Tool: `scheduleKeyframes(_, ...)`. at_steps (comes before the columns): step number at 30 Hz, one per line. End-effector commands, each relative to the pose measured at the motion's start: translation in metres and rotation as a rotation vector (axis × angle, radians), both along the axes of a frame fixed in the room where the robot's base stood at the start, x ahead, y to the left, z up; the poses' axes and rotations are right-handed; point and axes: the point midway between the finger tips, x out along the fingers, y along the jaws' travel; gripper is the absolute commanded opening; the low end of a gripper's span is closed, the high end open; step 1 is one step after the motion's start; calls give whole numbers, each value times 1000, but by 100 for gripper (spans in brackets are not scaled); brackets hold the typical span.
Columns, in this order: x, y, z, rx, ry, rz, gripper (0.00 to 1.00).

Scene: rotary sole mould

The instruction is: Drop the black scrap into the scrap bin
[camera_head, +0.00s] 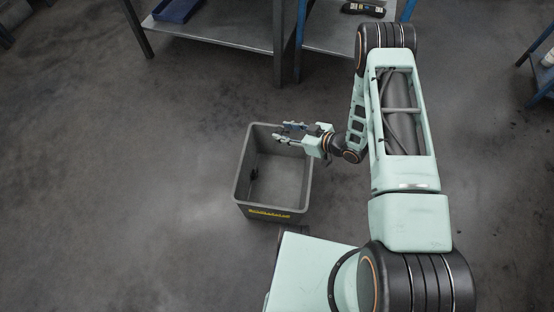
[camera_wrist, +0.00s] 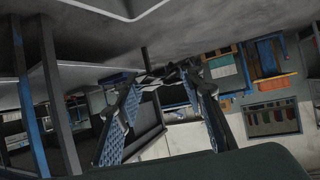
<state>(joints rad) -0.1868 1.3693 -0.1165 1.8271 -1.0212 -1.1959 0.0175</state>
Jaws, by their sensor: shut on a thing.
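The grey scrap bin (camera_head: 242,190) stands open on the floor, with yellow lettering on its near wall. My gripper (camera_head: 281,131) is over the far part of the bin, close to the far rim, with its fingers pointing left. In the wrist view my gripper (camera_wrist: 160,77) has its two fingers converging on a small dark piece, the black scrap (camera_wrist: 155,78), at the tips. The scrap is small and hard to make out against the dark background. In the head view it cannot be told apart from the fingers.
A dark patch (camera_head: 254,173) shows at the bin's left inner wall; I cannot tell whether it is an opening or a piece. A metal workbench (camera_head: 215,28) with a blue tray (camera_head: 177,10) stands behind the bin. The floor left of the bin is clear.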

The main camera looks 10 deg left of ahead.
Motion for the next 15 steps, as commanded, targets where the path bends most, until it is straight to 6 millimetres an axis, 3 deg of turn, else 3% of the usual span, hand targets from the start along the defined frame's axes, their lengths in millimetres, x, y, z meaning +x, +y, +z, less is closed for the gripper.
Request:
scheduleKeyframes(1, -13, 5, -27, 0, 3, 31, 27)
scheduleKeyframes(4, -32, 12, -49, 0, 1, 79, 27)
scheduleKeyframes(9, -48, 17, -66, 1, -2, 120, 27)
scheduleKeyframes(15, -50, 18, -77, 0, -1, 125, 27)
